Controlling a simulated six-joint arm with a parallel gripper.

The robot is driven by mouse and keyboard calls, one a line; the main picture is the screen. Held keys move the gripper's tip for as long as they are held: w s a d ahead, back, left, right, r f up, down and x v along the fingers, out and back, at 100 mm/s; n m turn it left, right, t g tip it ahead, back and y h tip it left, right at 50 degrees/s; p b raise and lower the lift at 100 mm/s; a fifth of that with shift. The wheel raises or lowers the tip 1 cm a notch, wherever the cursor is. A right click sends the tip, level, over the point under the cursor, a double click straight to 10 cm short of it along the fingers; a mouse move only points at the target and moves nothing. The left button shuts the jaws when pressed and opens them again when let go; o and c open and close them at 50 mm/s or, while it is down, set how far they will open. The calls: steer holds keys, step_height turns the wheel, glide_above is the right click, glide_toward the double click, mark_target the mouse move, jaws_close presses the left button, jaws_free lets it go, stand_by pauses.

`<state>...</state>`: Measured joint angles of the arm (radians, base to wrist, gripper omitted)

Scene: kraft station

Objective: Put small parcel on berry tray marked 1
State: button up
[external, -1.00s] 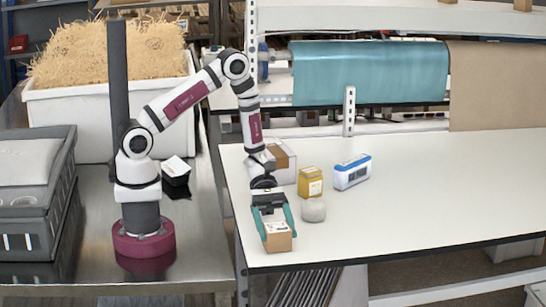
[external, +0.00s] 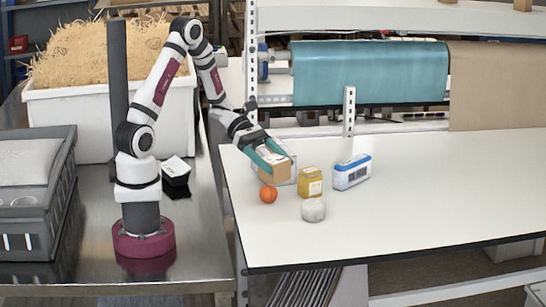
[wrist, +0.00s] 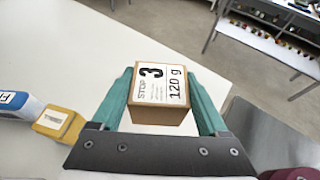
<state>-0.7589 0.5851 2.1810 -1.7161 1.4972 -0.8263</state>
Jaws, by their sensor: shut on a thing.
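The small parcel (external: 274,171) is a brown cardboard box. In the wrist view the parcel (wrist: 160,88) has a white label reading "STOP 3" and "120 g". My gripper (external: 267,157) is shut on it, one teal finger on each side, and holds it over the left part of the white table. In the wrist view my gripper (wrist: 162,105) spans the parcel's width. I cannot make out any berry tray marked 1 in either view.
An orange ball (external: 268,194), yellow box (external: 311,182), pale round object (external: 313,210) and blue-and-white pack (external: 352,172) stand nearby. The table's right side (external: 450,190) is clear.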

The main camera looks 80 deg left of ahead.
steer(key=s+a+n+t+y, duration=0.4)
steer(key=a, duration=0.8)
steer(key=n+t+y, duration=0.2)
steer(key=n+y, duration=0.5)
glide_above(174, 168)
step_height(174, 168, down, 5)
steer(key=shift+f, duration=0.15)
step_height(174, 168, down, 4)
steer(key=shift+a+f, duration=0.1)
steer(key=shift+a, duration=0.05)
steer(key=shift+f, duration=0.1)
